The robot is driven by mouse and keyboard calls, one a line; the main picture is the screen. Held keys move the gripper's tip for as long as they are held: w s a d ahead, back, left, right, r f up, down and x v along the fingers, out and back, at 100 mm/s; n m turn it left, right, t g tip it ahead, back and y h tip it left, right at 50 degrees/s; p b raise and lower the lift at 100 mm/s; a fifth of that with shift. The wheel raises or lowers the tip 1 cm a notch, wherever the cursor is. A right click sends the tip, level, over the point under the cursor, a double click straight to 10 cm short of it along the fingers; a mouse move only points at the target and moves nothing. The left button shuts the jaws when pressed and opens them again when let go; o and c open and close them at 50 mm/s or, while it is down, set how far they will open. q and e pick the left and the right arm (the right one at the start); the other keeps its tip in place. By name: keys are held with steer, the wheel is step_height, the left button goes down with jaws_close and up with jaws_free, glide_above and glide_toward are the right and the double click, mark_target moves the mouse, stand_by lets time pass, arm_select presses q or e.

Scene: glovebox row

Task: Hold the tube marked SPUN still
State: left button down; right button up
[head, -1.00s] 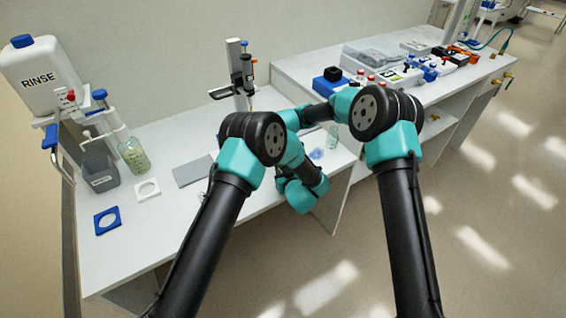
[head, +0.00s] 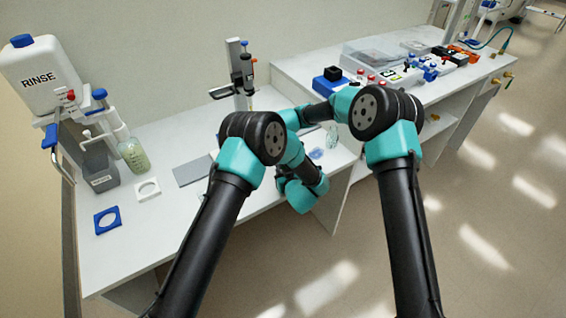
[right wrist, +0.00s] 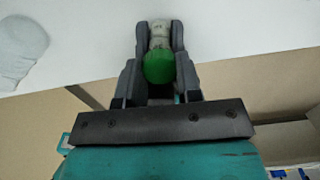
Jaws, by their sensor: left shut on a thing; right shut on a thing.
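In the right wrist view my right gripper (right wrist: 158,45) is shut on a tube (right wrist: 159,36) with a round green cap (right wrist: 158,68). The tube sits between the two grey fingers, cap toward the camera. It bears small dark marks that I cannot read, so I cannot tell whether it is the one marked SPUN. In the head view my arm links cover the middle of the scene. The jaws of my left gripper cannot be made out there, nor what is in them. The right gripper and its tube are also hidden in that view.
On the left bench stand a RINSE container (head: 40,75), a bottle (head: 134,156), a grey bin (head: 100,170), a blue square holder (head: 107,221) and a white one (head: 147,189). A stand (head: 240,78) rises behind my arms. Boxes and racks (head: 400,72) crowd the right bench.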

steer(key=n, duration=0.2)
steer(key=shift+n, duration=0.4)
steer(key=o, duration=1)
steer(key=shift+r, duration=0.1)
steer(key=shift+r, duration=2.2)
